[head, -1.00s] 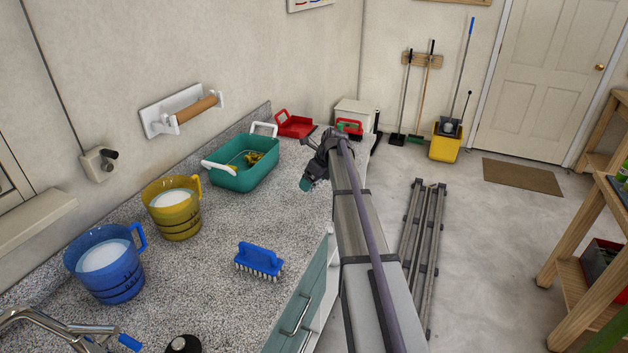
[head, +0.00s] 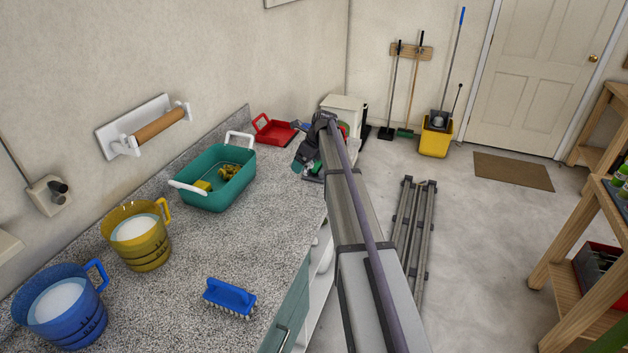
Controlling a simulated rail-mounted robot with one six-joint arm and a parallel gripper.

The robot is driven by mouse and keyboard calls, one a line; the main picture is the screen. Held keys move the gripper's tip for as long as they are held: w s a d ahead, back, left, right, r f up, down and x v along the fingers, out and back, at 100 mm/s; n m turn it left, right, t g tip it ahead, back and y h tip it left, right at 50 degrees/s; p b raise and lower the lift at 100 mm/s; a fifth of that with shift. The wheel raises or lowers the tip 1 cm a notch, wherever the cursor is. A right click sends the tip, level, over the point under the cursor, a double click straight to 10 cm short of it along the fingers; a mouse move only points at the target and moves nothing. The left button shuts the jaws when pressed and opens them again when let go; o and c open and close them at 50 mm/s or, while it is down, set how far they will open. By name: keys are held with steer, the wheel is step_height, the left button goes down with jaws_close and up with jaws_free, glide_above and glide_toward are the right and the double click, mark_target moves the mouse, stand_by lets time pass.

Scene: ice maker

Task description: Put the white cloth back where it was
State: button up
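My gripper (head: 300,166) is at the end of my long arm, over the far right end of the speckled counter (head: 225,255). It is small and dark here, and I cannot tell whether its fingers are open or shut or hold anything. I cannot make out a white cloth in the head view. A pale shape (head: 322,252) shows in the open shelf space under the counter, partly hidden by my arm, and I cannot tell what it is.
A teal tub (head: 213,200) with yellow items, a red tray (head: 275,133), a yellow jug (head: 138,240), a blue jug (head: 60,305) and a blue brush (head: 230,297) are on the counter. Metal rails (head: 412,235) lie on the floor. A wooden shelf (head: 560,265) stands right.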

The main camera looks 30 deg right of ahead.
steer(key=b, duration=0.7)
glide_above(301, 193)
steer(key=d, duration=0.1)
steer(key=f, duration=0.4)
steer(key=s+f, duration=0.1)
steer(key=f, duration=0.1)
steer(key=shift+f, duration=0.3)
step_height(301, 193, down, 4)
steer(key=b, duration=0.3)
steer(key=shift+w+r, duration=0.1)
steer(key=shift+r, duration=0.4)
steer(key=shift+f, duration=0.15)
steer(key=o, duration=0.5)
steer(key=shift+o, duration=0.2)
